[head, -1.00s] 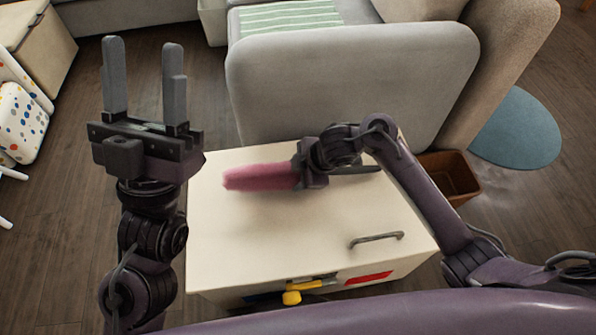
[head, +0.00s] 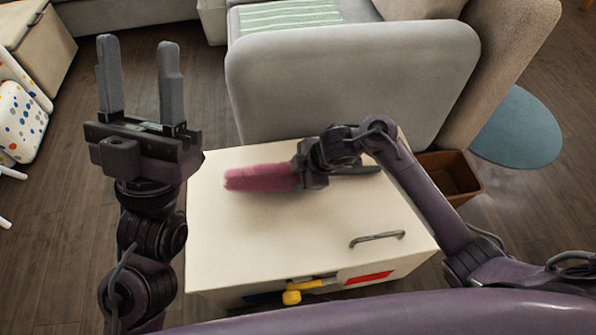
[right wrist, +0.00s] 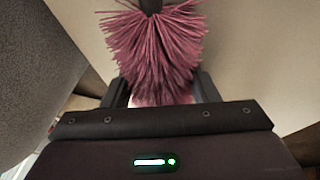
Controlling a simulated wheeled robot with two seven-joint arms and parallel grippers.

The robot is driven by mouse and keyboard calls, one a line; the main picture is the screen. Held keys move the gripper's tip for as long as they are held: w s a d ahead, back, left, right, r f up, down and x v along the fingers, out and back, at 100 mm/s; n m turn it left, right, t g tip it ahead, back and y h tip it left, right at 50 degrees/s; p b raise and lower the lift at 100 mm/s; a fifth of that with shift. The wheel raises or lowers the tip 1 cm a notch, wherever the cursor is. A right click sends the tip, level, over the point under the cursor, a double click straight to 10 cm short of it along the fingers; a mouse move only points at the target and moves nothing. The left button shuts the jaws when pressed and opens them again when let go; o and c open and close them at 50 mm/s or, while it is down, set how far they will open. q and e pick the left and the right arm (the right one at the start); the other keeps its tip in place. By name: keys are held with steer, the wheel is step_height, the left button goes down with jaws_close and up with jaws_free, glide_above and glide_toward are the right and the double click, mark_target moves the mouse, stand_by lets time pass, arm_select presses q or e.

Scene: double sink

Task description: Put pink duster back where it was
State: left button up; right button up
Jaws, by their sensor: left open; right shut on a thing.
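The pink duster (head: 260,178) lies sideways over the cream top of the cabinet (head: 300,240), near its far side. My right gripper (head: 306,176) is shut on it at the right end of the pink part. A dark bar, which looks like its handle (head: 362,170), sticks out to the right. In the right wrist view, the pink bristles (right wrist: 155,50) fan out between the fingers of the right gripper (right wrist: 160,85). I cannot tell whether the duster touches the top. My left gripper (head: 137,48) is open and empty, fingers up, left of the cabinet.
A grey sofa (head: 350,80) stands right behind the cabinet. A brown bin (head: 450,178) is at its right. A metal handle (head: 377,238) is on the top. A yellow item (head: 292,296) and a red patch (head: 369,278) are at the front. The top's front left is clear.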

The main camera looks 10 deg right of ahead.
steer(key=shift+f, duration=0.25)
steer(key=o, duration=1.1)
steer(key=shift+o, duration=0.2)
